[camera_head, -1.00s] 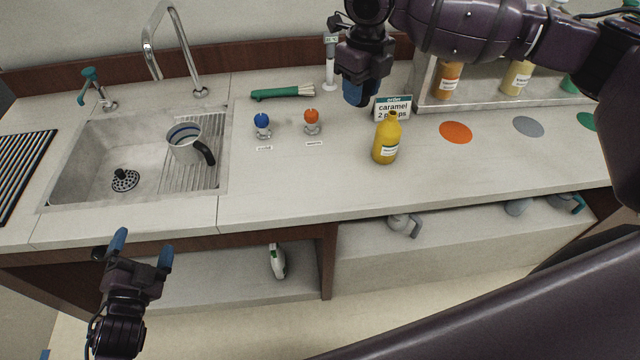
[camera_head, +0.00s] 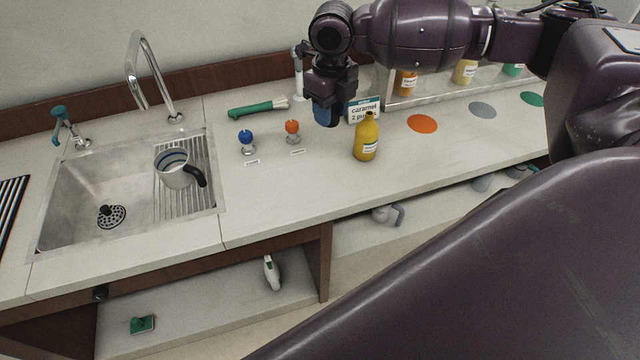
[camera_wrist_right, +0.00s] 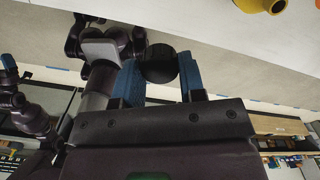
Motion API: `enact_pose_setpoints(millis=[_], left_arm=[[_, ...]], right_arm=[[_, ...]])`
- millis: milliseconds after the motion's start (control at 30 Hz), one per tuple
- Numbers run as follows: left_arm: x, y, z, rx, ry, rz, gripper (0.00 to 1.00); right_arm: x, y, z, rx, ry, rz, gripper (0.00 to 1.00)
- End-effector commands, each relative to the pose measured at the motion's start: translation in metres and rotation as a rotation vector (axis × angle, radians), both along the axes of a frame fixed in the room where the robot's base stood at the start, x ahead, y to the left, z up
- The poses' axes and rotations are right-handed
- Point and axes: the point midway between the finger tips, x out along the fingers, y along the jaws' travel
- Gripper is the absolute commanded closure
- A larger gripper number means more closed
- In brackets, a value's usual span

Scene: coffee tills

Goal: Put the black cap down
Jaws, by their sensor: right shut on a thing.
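My right gripper (camera_head: 328,118) is above the counter, just left of the yellow bottle (camera_head: 366,138). In the right wrist view its blue fingers are shut on the black cap (camera_wrist_right: 159,66), a round dark disc between the fingertips. The cap is hidden behind the fingers in the head view. The yellow bottle stands upright on the counter with a dark narrow top; part of it shows at the top of the right wrist view (camera_wrist_right: 262,5). My left gripper is not in the head view.
The caramel order card (camera_head: 364,110) stands close behind the bottle. Blue (camera_head: 246,138) and orange (camera_head: 292,130) knobs stand to the left, with a green-handled brush (camera_head: 258,108) behind. An orange disc (camera_head: 422,124) lies right. The front counter is clear.

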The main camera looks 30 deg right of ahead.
Motion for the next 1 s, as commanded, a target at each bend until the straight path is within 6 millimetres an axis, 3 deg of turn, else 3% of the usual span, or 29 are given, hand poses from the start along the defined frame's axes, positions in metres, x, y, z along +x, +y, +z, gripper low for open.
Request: enact_pose_setpoints(millis=[700,1000], left_arm=[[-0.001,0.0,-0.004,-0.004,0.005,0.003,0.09],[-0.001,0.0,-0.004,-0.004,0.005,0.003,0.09]], right_arm=[[-0.001,0.0,-0.14,-0.001,0.003,-0.002,1.0],[0.0,0.0,-0.16,0.0,0.001,-0.001,1.0]])
